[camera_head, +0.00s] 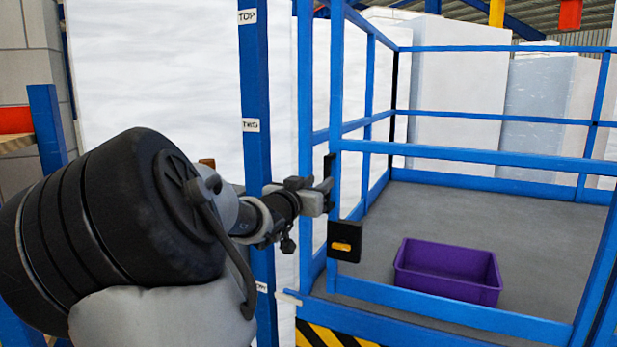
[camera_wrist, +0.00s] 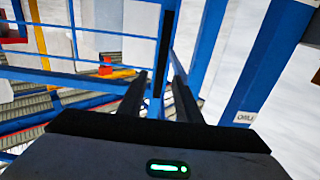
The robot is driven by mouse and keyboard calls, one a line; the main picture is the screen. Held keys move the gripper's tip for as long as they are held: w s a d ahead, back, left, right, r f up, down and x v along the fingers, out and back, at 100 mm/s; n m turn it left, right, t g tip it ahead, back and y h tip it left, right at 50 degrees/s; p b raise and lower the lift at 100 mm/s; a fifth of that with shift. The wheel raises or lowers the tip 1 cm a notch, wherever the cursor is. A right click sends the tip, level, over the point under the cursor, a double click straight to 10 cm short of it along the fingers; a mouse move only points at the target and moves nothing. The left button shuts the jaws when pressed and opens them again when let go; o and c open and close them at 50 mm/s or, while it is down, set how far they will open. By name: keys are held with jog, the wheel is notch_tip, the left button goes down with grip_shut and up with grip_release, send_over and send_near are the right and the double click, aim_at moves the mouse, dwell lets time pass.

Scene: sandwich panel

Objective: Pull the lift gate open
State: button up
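The lift gate (camera_head: 470,157) is a blue rail frame across the front of the lift platform. Its left upright carries a black vertical handle (camera_head: 329,168), with a black latch box (camera_head: 344,241) with a yellow part lower down. The handle also shows as a black strip on a blue post in the wrist view (camera_wrist: 167,40). My gripper (camera_head: 326,196) is at the handle's lower part, beside the gate's left upright. In the wrist view, my gripper (camera_wrist: 161,76) has its two black fingers apart, with the strip between them. I cannot tell whether they touch it.
A blue post (camera_head: 254,100) with white labels stands just left of my gripper, close to my arm. A purple crate (camera_head: 447,285) sits on the grey platform floor (camera_head: 400,215) behind the gate. A yellow-black striped edge (camera_head: 330,338) runs below.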

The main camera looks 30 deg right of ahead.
aim_at(333, 173)
jog(key=x, duration=1)
jog(key=shift+w+d, duration=0.15)
jog(key=shift+w, duration=0.1)
grip_shut()
